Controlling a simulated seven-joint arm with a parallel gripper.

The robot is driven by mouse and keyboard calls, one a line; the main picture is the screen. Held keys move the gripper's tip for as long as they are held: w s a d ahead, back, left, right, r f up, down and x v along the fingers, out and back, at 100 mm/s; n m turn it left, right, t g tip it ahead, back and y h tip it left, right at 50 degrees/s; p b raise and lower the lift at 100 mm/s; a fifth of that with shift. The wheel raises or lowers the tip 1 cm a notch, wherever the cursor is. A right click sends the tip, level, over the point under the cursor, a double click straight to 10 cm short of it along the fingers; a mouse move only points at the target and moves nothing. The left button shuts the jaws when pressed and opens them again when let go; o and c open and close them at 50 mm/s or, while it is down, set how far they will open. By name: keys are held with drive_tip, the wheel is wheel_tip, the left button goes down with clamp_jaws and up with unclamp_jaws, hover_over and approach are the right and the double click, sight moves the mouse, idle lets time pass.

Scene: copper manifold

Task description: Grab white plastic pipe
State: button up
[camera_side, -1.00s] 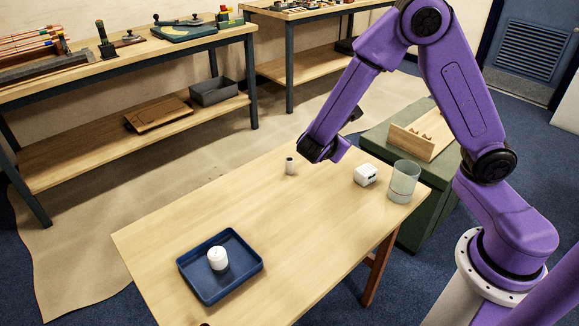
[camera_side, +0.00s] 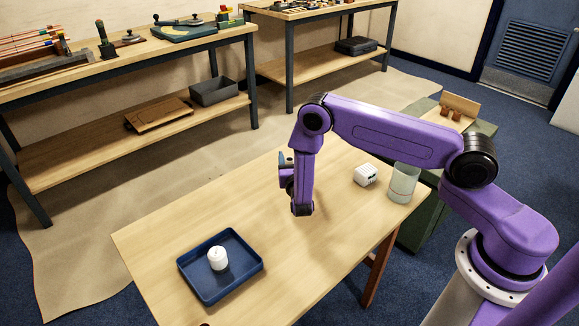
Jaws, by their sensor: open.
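The short white pipe that stood near the table's far edge is not visible now; my arm covers that spot. A white cylinder with a small raised top (camera_side: 218,259) stands in the blue tray (camera_side: 256,268) at the table's front left. My gripper (camera_side: 302,209) is at the lower end of my downward-pointing arm, over the middle of the table. It is open; its fingers are small and dark, and I cannot make out anything between them. Whether it touches the table cannot be told.
A white block with dark holes (camera_side: 366,175) and a clear glass jar (camera_side: 404,182) stand at the table's right end. A green cabinet with a wooden holder (camera_side: 458,106) is behind them. The wooden table (camera_side: 180,220) is clear between tray and arm.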

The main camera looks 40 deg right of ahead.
sight(290, 161)
wheel_tip(290, 161, down, 7)
drive_tip(key=shift+r, duration=0.1)
drive_tip(key=shift+x, duration=3.7)
drive_tip(key=shift+r, duration=0.1)
drive_tip(key=c, duration=1)
